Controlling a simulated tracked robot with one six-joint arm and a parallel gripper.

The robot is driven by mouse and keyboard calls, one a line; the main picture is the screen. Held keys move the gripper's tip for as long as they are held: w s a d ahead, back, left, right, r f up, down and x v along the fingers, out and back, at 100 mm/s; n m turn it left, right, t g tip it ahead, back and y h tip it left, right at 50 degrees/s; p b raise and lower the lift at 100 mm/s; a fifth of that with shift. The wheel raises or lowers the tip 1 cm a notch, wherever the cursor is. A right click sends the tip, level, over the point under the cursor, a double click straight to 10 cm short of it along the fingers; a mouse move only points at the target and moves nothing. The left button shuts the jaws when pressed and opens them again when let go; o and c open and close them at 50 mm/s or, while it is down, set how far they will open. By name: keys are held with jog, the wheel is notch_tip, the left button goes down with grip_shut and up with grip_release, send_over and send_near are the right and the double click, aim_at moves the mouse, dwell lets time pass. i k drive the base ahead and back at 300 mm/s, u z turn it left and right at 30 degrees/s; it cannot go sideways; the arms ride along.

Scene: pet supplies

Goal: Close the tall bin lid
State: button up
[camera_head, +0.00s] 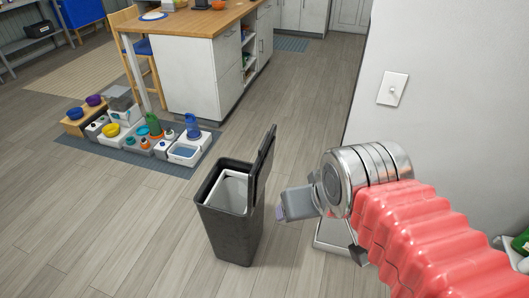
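A tall dark bin (230,235) stands on the wood floor at the middle of the view, with a light inner liner showing inside. Its dark lid (264,170) stands open, nearly upright, along the bin's right side. My gripper (281,207) is just right of the bin and the lid, and points left. A small gap of floor seems to show between it and the bin. Its fingers are seen end-on and small, so whether they are open or shut is unclear. I see nothing held in it.
A white wall with a light switch (392,89) rises at the right, behind my arm. A blue mat (167,165) with bowls, bottles and boxes lies at the back left. A kitchen island (187,72) stands behind it. The floor left of the bin is clear.

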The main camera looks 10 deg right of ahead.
aim_at(259, 174)
jog(key=u, duration=0.35)
jog(key=i, duration=0.9)
jog(key=u, duration=0.45)
